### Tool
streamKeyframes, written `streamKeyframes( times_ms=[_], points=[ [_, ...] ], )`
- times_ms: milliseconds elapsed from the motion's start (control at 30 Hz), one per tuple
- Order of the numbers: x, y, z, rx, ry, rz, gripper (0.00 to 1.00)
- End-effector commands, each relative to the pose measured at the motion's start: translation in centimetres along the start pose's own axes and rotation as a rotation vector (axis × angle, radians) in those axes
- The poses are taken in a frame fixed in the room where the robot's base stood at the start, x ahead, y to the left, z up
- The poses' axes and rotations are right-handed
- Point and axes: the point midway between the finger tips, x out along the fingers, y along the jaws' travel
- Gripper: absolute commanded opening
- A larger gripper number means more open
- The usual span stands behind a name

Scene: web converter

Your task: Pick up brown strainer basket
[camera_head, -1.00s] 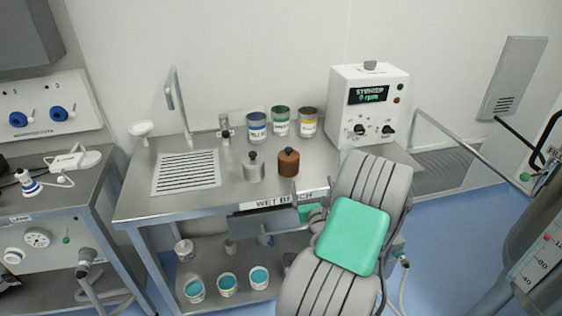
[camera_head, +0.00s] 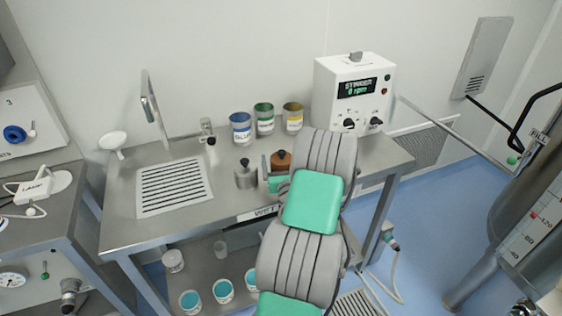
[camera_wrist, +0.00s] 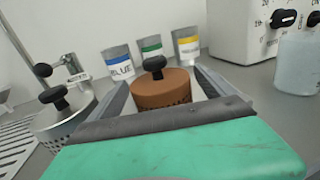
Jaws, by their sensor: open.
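The brown strainer basket (camera_wrist: 160,90) has a black knob on top and stands upright on the steel bench. In the wrist view it sits between the two open fingers of my gripper (camera_wrist: 162,86); I cannot tell whether they touch it. In the head view only the upper part of the brown basket (camera_head: 282,160) shows, with my arm hiding the rest. My gripper (camera_head: 276,172) is at the basket there, partly hidden by my own arm. A grey metal strainer basket (camera_wrist: 66,115) with a black knob stands to the left; it also shows in the head view (camera_head: 246,175).
Blue, green and yellow labelled cans (camera_head: 265,119) stand behind the basket. A white stirrer unit (camera_head: 354,92) stands to the right on the bench (camera_head: 130,225). A slotted drain (camera_head: 174,186) and faucet (camera_head: 152,108) lie left. A pale bottle (camera_wrist: 298,62) is at right in the wrist view.

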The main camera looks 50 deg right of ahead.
Motion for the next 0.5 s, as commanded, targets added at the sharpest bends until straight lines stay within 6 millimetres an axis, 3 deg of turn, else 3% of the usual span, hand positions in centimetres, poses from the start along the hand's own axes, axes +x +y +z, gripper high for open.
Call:
streamKeyframes(
  times_ms=[33,167,367,500],
  points=[
    [1.0,0.1,0.8,-0.002,-0.001,0.002,0.94],
    [2.5,0.0,0.4,0.0,0.0,0.0,0.94],
    [2.7,-0.2,0.1,0.0,0.0,-0.004,0.94],
    [2.6,-0.3,0.1,0.0,0.0,-0.005,0.83]
  ],
)
